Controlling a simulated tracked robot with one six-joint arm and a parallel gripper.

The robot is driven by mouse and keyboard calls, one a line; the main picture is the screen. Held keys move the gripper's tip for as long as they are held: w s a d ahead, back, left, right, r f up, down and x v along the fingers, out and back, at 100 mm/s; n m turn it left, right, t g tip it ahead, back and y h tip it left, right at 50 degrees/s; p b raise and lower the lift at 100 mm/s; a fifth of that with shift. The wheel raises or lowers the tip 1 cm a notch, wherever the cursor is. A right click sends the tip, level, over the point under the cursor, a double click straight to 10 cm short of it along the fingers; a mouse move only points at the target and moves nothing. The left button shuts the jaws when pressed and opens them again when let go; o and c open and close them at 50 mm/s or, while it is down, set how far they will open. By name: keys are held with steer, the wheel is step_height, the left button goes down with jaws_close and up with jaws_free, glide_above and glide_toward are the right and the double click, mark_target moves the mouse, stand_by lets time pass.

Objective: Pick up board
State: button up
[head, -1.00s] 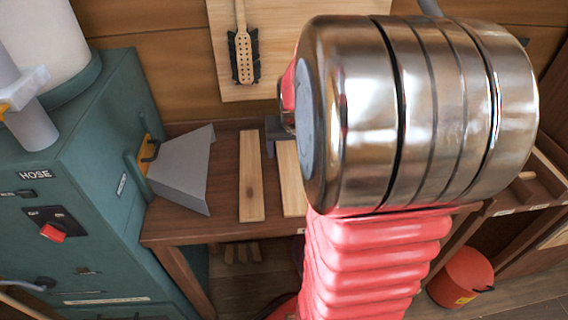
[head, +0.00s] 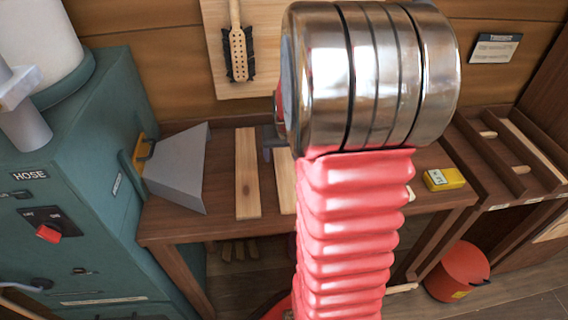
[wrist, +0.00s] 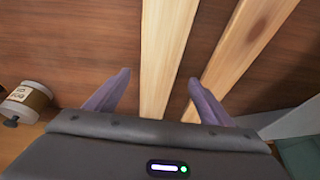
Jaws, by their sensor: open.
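Two light wooden boards lie side by side on the brown bench. In the head view the left board (head: 248,175) is in full sight, and the right board (head: 284,182) is partly hidden behind my arm. In the wrist view one board (wrist: 163,60) runs between my fingers, and the other board (wrist: 243,45) slants past on the right, beyond the right finger. My gripper (wrist: 159,78) is open and empty, with a finger on each side of the middle board. I cannot tell its height above the bench. In the head view it is mostly hidden by my arm.
A grey hood (head: 178,172) on the teal cabinet (head: 75,170) stands left of the boards. A yellow box (head: 444,179) sits on the bench at right, beside a rack (head: 510,160). A brush (head: 238,50) hangs on the wall. A labelled jar (wrist: 27,98) shows at left in the wrist view.

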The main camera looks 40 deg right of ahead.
mark_target(285, 161)
steer(key=shift+x, duration=2.1)
steer(key=c, duration=1.3)
step_height(285, 161, up, 10)
steer(key=shift+r, duration=0.1)
